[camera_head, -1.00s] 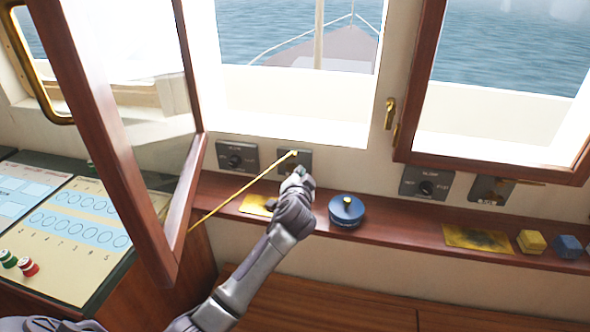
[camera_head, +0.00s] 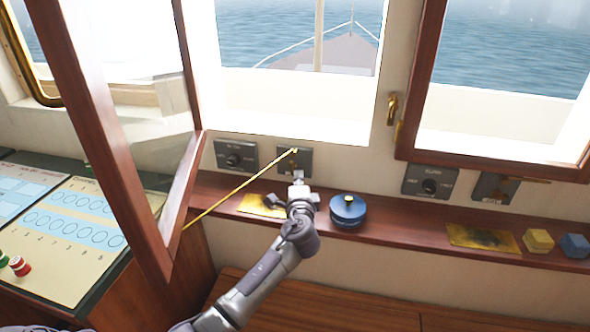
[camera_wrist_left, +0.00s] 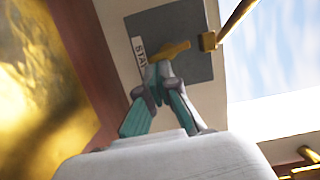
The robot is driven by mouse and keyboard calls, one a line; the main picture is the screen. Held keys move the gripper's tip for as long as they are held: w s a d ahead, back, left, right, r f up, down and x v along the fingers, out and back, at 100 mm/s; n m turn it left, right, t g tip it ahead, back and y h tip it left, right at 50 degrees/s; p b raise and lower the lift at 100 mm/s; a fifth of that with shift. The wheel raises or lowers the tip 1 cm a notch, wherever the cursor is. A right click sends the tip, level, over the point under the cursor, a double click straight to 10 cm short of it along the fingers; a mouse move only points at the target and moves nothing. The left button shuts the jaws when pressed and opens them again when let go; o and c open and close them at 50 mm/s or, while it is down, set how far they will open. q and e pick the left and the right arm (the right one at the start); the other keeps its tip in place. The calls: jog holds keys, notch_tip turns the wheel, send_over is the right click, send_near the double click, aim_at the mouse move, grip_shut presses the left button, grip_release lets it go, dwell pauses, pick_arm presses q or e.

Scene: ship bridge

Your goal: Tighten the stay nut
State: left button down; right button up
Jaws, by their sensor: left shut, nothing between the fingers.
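The stay nut is a small brass piece with a wing (camera_wrist_left: 176,49) on a dark plate (camera_wrist_left: 195,65), partly labelled "STA", in the left wrist view. The same plate (camera_head: 296,160) is on the wall under the open window in the head view. A thin brass stay rod (camera_head: 237,192) runs from the window's lower corner up to it; its end block (camera_wrist_left: 208,41) is just right of the nut. My left gripper (camera_head: 298,175) is shut and empty, with its fingertips (camera_wrist_left: 158,72) at the nut's lower left. I cannot tell whether they touch it. My right gripper is not in view.
The open wooden window frame (camera_head: 160,215) stands left of my arm. Yellow (camera_head: 538,240) and blue (camera_head: 574,245) blocks lie at the right.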

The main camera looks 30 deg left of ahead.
pick_arm(q)
jog(key=shift+f+m, duration=0.1)
jog(key=shift+m, duration=0.2)
dwell(0.4)
